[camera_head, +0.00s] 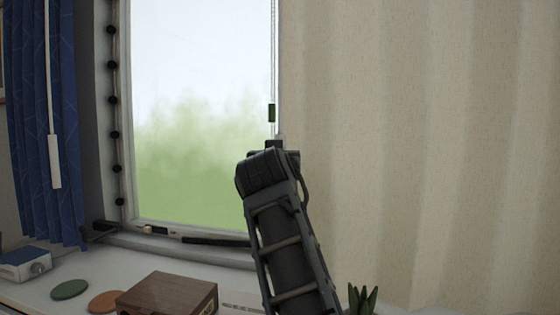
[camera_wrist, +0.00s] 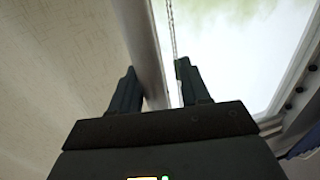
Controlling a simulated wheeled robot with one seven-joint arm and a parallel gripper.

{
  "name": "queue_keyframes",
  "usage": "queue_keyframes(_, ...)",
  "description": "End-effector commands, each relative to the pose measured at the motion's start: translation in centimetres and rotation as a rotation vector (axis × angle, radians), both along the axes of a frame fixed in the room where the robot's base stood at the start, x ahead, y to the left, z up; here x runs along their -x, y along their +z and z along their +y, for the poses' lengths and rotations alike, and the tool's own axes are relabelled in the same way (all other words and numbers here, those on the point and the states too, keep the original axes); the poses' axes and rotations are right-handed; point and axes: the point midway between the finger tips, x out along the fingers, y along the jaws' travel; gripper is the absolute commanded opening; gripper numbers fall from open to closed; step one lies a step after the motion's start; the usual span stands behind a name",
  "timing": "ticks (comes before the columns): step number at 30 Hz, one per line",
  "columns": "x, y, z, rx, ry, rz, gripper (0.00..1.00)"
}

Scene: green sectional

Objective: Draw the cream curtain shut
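The cream curtain (camera_head: 420,140) hangs over the right side of the window, its left edge near the middle of the view. The bright window (camera_head: 190,110) is uncovered left of that edge. My gripper (camera_head: 275,146) is at the curtain's left edge, partly hidden behind my wrist. In the wrist view my gripper (camera_wrist: 158,78) has its two dark fingers apart. The cream curtain (camera_wrist: 60,70) is at left, and its pale edge strip (camera_wrist: 150,60) runs between the fingers. I cannot tell whether either finger touches it.
A beaded cord (camera_head: 273,60) with a dark green end piece hangs beside the curtain edge. A blue curtain (camera_head: 35,120) with a white wand (camera_head: 54,160) hangs at left. The sill holds a wooden box (camera_head: 168,292), coasters (camera_head: 70,290) and a plant (camera_head: 362,300).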

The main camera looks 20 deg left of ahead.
Motion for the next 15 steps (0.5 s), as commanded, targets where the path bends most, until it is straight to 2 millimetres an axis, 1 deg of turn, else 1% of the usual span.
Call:
queue_keyframes(9, 0.2, -0.1, -0.2, 0.000, -0.003, 0.001, 0.48)
queue_keyframes(11, 0.5, -0.2, -0.3, 0.000, -0.003, 0.001, 0.48)
queue_keyframes(15, 2.1, -0.3, -0.6, -0.001, -0.003, 0.000, 0.48)
